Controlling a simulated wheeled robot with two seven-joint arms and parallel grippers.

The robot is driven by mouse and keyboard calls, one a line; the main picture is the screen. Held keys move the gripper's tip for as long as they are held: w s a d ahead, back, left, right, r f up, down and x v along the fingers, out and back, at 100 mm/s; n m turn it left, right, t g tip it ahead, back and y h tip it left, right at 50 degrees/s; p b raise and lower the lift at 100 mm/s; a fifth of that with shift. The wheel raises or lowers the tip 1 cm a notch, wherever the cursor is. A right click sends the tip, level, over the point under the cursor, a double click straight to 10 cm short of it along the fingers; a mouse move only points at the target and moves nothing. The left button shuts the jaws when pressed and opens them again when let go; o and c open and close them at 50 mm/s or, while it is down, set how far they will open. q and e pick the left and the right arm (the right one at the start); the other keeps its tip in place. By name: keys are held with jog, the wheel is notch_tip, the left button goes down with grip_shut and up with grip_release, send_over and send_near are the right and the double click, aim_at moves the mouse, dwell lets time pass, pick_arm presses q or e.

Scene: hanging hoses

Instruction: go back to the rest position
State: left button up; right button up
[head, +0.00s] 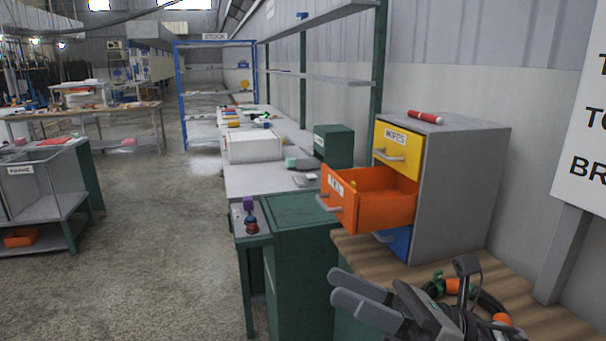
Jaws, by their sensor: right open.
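My right gripper (340,287) is at the bottom of the head view, right of centre. Its two grey fingers point left and stand apart, with nothing seen between them. It is in front of and below the small drawer cabinet (462,185), near the wooden bench top (540,301). A dark hose with orange parts (502,318) shows behind and beside my right wrist; part of it is hidden. My left gripper is not in view.
The cabinet's orange drawer (343,207) is pulled out, above and behind my right gripper. The yellow drawer (397,149) is shut. A red cylinder (425,117) lies on top. A green cabinet (298,208) stands left of the bench. The floor (165,235) at left is clear.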

jog(key=w+d+f+m+t+h, duration=0.25)
jog(key=f+m+t+h, duration=0.5)
jog(key=m, duration=0.75)
jog(key=w+d+f+m+t+h, duration=0.1)
jog(key=d+f+m+t+h, duration=0.2)
jog(key=f+m+t+h, duration=0.85)
pick_arm(q)
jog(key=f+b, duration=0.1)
jog(key=b, duration=0.1)
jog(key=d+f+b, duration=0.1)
jog(key=b, duration=0.2)
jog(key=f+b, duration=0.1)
jog(key=b, duration=0.2)
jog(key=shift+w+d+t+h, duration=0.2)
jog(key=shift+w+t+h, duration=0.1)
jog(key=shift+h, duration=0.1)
pick_arm(e)
jog(key=s+d+f+m+g, duration=0.1)
jog(key=s+f+m+g, duration=0.5)
jog(key=f+m, duration=0.3)
jog(key=s+d+f+m+g, duration=0.1)
jog(key=s+f+m+g, duration=0.5)
jog(key=f+m, duration=0.4)
notch_tip(320, 180, down, 2)
jog(key=shift+s+d+f+g, duration=0.15)
jog(key=shift+s+d+g, duration=0.05)
jog(key=shift+g, duration=0.2)
jog(key=shift+c, duration=0.2)
